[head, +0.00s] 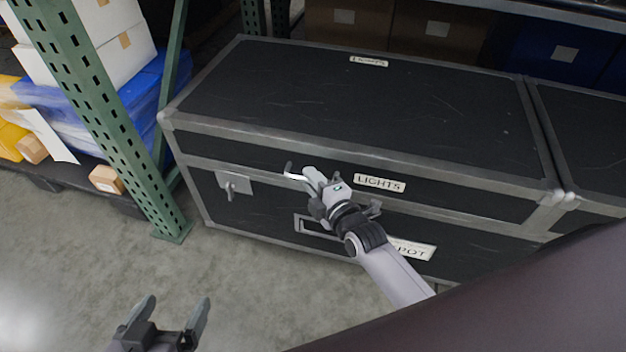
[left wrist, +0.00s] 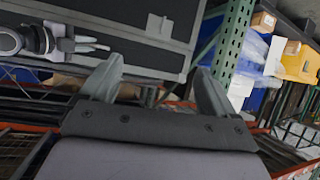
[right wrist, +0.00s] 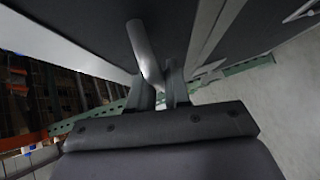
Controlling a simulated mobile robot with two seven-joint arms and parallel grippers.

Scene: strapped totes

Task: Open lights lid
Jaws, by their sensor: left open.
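The black lights case has grey metal edging, and its lid (head: 380,90) carries LIGHTS labels on top and on its front. The lid lies flat and looks closed. A pale curved metal handle (head: 291,171) sticks out at the lid's front. My right gripper (head: 307,177) is at this handle, its fingers close together around the handle's lower end. In the right wrist view the handle (right wrist: 142,50) runs down between the fingers (right wrist: 163,88). My left gripper (head: 176,303) is open and empty above the floor, in front of the case; its fingers (left wrist: 160,75) also show apart in the left wrist view.
A latch plate (head: 235,184) sits on the case's front left; another latch (head: 373,208) is partly hidden by my right arm. A green rack post (head: 110,120) stands close to the case's left. Another black case (head: 590,135) adjoins at right. Concrete floor (head: 90,260) in front is clear.

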